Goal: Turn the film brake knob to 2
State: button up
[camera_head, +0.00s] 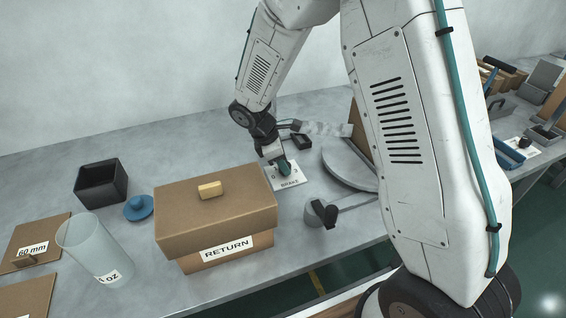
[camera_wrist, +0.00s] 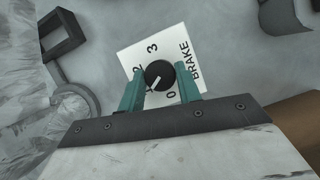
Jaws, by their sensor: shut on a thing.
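The brake knob (camera_wrist: 160,72) is a round black knob with a white pointer line, on a white plate (camera_wrist: 128,55) marked BRAKE. The digits 0, 2 and 3 show on the plate; the 1 is mostly covered by the left finger. The pointer slants to the lower left in the wrist view, toward about where the 1 is. My gripper (camera_wrist: 161,77) has its two teal fingers on either side of the knob, shut on it. In the head view my gripper (camera_head: 284,167) is down at the plate (camera_head: 291,183) and hides the knob.
A brown RETURN box (camera_head: 215,215) stands close left of the plate. A round grey disc (camera_head: 345,165) and a dark crank handle (camera_head: 322,213) are to the right. A small black tray (camera_head: 301,142) lies behind. A clear cylinder (camera_head: 95,250) stands at far left.

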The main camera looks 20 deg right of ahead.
jog(key=m, duration=0.2)
jog(key=m+g+y, duration=0.1)
jog(key=m, duration=0.1)
jog(key=m+g, duration=0.1)
jog(key=m, duration=0.1)
jog(key=shift+w, duration=0.25)
jog(key=m+y, duration=0.1)
jog(key=m, duration=0.2)
jog(key=m+g+y, duration=0.1)
jog(key=m, duration=0.2)
jog(key=shift+d+m, duration=0.15)
jog(key=shift+m, duration=0.15)
jog(key=o, duration=1)
jog(key=d+v, duration=0.1)
jog(key=v, duration=0.6)
jog(key=shift+w+a+r, duration=0.35)
jog(key=shift+a, duration=0.05)
